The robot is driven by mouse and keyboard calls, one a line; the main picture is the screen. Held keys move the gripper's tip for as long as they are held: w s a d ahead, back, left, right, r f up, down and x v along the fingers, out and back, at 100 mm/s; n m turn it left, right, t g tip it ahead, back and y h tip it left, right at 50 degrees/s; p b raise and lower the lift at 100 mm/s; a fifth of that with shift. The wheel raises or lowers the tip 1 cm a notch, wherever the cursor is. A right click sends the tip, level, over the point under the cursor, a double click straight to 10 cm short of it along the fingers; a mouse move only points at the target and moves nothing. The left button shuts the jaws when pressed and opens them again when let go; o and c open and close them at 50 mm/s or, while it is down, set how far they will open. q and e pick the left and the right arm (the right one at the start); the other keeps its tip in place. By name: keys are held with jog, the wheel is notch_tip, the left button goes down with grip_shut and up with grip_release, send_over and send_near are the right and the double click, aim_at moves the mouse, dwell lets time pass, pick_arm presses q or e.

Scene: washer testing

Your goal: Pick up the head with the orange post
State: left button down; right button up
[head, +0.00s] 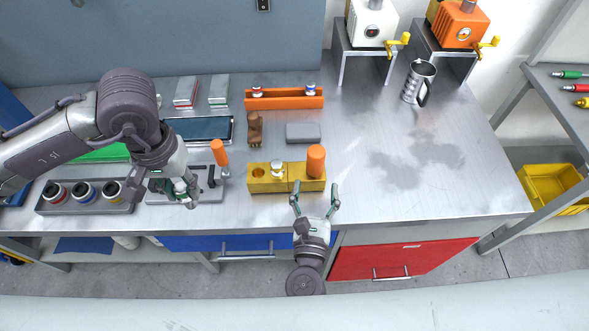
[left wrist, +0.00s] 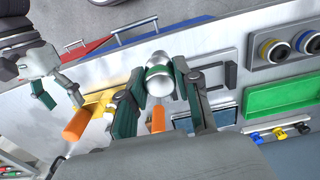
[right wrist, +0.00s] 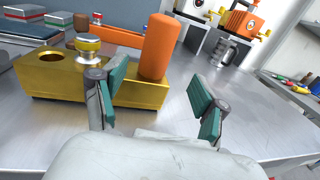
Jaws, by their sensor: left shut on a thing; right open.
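A thick orange post (head: 316,161) stands upright at the right end of the yellow block (head: 262,186); it shows large in the right wrist view (right wrist: 160,47). A small silver head with a yellow ring (right wrist: 88,48) stands in the block's middle, and the left hole is empty. My right gripper (head: 314,199) is open and empty just in front of the block, its fingers pointing at the post but apart from it. My left gripper (head: 187,194) is shut on a silver head with a green band (left wrist: 160,80), held above the grey fixture (head: 158,194).
A second orange post (head: 219,153) stands beside the fixture. A grey holder (head: 84,206) with several ringed parts lies left. An orange rack (head: 284,103) and a grey box (head: 303,133) are behind the block. The bench is clear to the right, up to a steel mug (head: 418,83).

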aim_at(314, 170)
pick_arm(q)
jog(key=shift+r, duration=0.45)
pick_arm(e)
jog(key=shift+w+d, duration=0.15)
jog(key=shift+w, duration=0.85)
pick_arm(q)
notch_tip(314, 170, up, 3)
jog(key=p, duration=0.3)
jog(key=shift+f, duration=0.2)
pick_arm(e)
jog(key=w, duration=0.5)
jog(key=shift+d+r, duration=0.1)
pick_arm(q)
jog(key=shift+w, duration=0.1)
pick_arm(e)
jog(key=shift+w+f, duration=0.2)
jog(key=shift+w, duration=0.05)
jog(key=shift+s, duration=0.15)
jog(key=c, duration=0.4)
grip_shut()
jog(key=shift+r, duration=0.2)
